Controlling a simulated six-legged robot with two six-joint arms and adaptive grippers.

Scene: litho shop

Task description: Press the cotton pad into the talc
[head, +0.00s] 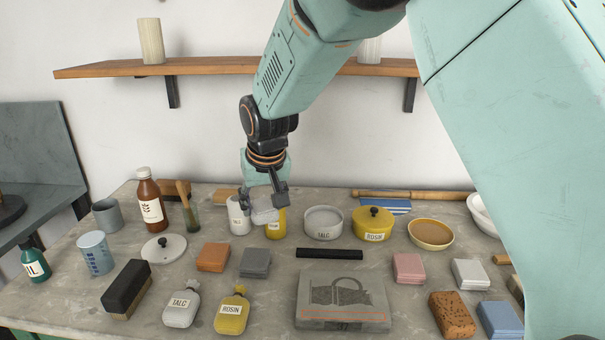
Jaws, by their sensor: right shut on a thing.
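My right gripper (264,198) points down over the back middle of the table. It is shut on a pale grey-white cotton pad (264,213), held in front of a white bottle and a yellow bottle. The open round talc dish (323,235), labelled TALC, stands just to the right of the pad, apart from it, with pale powder inside. A white lid with a knob (164,249) lies on the table to the left. My left gripper is not in view.
A lidded yellow rosin pot (371,226) stands right of the talc dish. A black bar (329,253) and a grey stone slab with a drawing (343,316) lie in front. A wooden shelf (215,66) runs above.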

